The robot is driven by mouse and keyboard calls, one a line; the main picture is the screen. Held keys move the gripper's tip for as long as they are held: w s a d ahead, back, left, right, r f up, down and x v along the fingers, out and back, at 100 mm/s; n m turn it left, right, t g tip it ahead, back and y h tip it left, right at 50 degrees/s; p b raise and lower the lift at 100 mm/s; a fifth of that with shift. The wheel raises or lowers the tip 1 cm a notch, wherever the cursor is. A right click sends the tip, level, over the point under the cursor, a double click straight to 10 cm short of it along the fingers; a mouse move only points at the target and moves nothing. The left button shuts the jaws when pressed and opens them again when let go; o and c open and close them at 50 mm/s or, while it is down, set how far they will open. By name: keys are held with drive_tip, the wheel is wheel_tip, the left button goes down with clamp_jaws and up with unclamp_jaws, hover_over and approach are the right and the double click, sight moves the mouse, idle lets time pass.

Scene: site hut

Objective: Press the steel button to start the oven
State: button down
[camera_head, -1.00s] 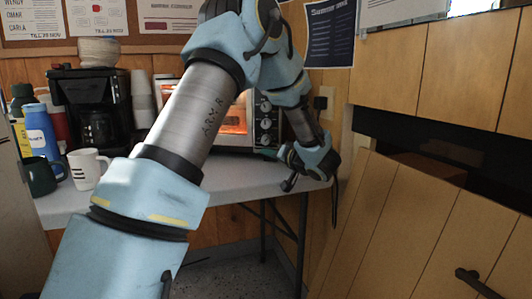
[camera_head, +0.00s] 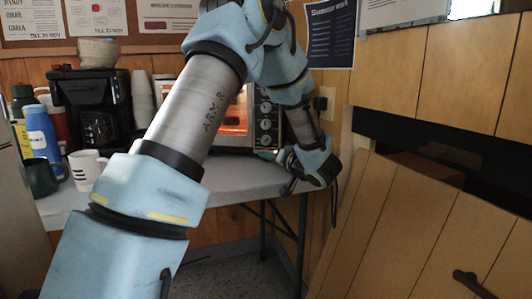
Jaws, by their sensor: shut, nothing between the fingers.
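The toaster oven (camera_head: 265,127) stands at the back right of the table, with an orange glow behind its glass and dark knobs in a column on its right side panel. My arm crosses in front and hides much of the oven. I cannot make out the steel button. My gripper (camera_head: 286,188) is shut and empty, in front of the oven's lower right side, near the table's right end. It is small in the picture, and I cannot tell whether it touches anything.
The grey table (camera_head: 226,178) also holds a black coffee maker (camera_head: 88,95), a white mug (camera_head: 86,169), a dark green mug (camera_head: 41,177) and a blue bottle (camera_head: 41,133) at the left. Wooden cabinet fronts (camera_head: 405,230) stand close on the right.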

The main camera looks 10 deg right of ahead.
drive_tip(key=shift+s+a+p, duration=0.15)
drive_tip(key=shift+s+a, duration=0.1)
drive_tip(key=shift+s, duration=0.35)
drive_tip(key=shift+s+a+p, duration=0.1)
drive_tip(key=shift+s+a, duration=0.15)
drive_tip(key=shift+s, duration=0.4)
drive_tip(key=shift+s+a+p, duration=0.15)
drive_tip(key=shift+s+a, duration=0.1)
drive_tip(key=shift+s, duration=0.35)
